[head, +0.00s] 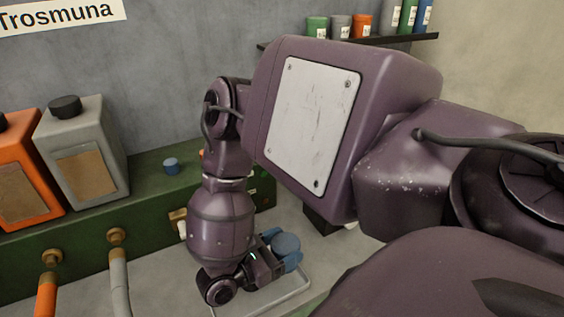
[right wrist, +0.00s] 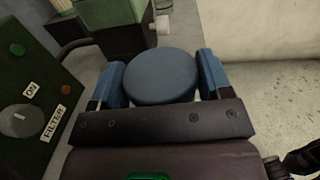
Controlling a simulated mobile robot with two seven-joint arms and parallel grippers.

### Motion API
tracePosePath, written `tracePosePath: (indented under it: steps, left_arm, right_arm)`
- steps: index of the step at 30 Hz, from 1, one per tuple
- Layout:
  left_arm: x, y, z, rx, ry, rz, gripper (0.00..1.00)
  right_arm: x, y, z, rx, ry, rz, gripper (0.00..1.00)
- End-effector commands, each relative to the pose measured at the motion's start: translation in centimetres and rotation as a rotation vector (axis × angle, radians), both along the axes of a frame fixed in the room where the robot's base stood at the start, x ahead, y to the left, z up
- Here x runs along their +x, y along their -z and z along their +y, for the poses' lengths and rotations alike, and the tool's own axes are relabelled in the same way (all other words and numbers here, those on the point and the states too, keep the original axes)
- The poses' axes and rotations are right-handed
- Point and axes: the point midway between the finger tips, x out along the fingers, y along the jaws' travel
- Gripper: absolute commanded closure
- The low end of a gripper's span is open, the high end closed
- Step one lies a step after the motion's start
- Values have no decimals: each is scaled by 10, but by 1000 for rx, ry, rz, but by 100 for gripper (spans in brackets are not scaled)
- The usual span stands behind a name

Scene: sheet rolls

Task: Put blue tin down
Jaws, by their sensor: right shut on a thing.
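The blue tin (right wrist: 160,76) sits between the two blue fingers of my right gripper (right wrist: 162,78) in the right wrist view, with its round lid facing the camera. In the head view the same tin (head: 286,244) shows at the end of my right arm, partly hidden by the gripper (head: 281,253). My right gripper is shut on it, low near the grey bench. Whether the tin touches the surface below I cannot tell. My left gripper is in neither view.
A green cabinet (head: 150,228) with hose fittings bears an orange canister (head: 22,150), a grey canister (head: 110,150) and a small blue cap (head: 171,165). A wire frame (head: 290,300) lies by my gripper. A shelf (head: 400,40) holds several tins. A control box (right wrist: 30,110) stands left of my gripper.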

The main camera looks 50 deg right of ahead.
Motion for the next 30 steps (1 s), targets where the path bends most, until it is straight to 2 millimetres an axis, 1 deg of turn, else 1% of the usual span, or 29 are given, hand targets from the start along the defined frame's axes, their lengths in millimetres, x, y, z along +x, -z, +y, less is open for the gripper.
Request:
tracePosePath:
  steps: [1,3,11,19,30]
  left_arm:
    - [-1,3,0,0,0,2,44]
    - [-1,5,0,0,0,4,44]
    - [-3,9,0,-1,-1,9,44]
    - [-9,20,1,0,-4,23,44]
    - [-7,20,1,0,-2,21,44]
  right_arm:
    - [0,10,1,-2,-2,1,58]
    - [0,18,0,-2,-1,0,58]
    - [0,32,0,-1,-1,-1,58]
    - [0,67,0,-1,-1,-1,58]
    - [0,71,0,0,0,-1,58]
